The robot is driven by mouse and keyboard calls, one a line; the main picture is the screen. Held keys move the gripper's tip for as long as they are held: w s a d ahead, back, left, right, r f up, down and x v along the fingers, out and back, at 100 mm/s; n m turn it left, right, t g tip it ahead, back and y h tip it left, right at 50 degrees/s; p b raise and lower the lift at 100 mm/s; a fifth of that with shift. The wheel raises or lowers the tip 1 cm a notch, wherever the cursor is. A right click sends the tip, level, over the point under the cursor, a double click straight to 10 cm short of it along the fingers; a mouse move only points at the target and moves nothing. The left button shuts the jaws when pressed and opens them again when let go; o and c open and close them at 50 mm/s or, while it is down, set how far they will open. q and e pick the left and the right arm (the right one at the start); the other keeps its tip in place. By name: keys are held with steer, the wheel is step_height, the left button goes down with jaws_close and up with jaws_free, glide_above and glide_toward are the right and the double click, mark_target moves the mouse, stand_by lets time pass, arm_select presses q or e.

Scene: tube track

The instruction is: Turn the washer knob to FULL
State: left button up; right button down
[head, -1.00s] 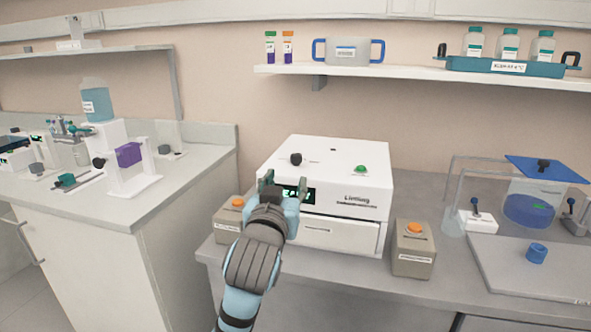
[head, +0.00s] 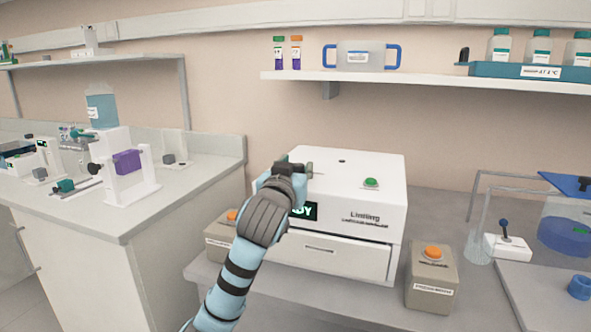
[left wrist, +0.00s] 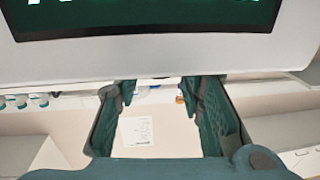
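The white box-shaped machine (head: 340,245), apparently the washer, stands on the right-hand bench. It has a green button (head: 371,182) on top and a lit dark display on its front, partly covered by my left gripper. The display (left wrist: 160,8) fills the top of the left wrist view. Whether a finger touches the knob I cannot tell. My right gripper is not in view.
Grey boxes with orange buttons stand left (head: 222,235) and right (head: 432,275) of the machine. A shelf (head: 430,80) with vials, a tub and bottles runs above. A left bench (head: 130,215) holds other equipment. A small white device (head: 507,246) stands at right.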

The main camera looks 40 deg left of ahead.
arm_select(q)
jaws_close()
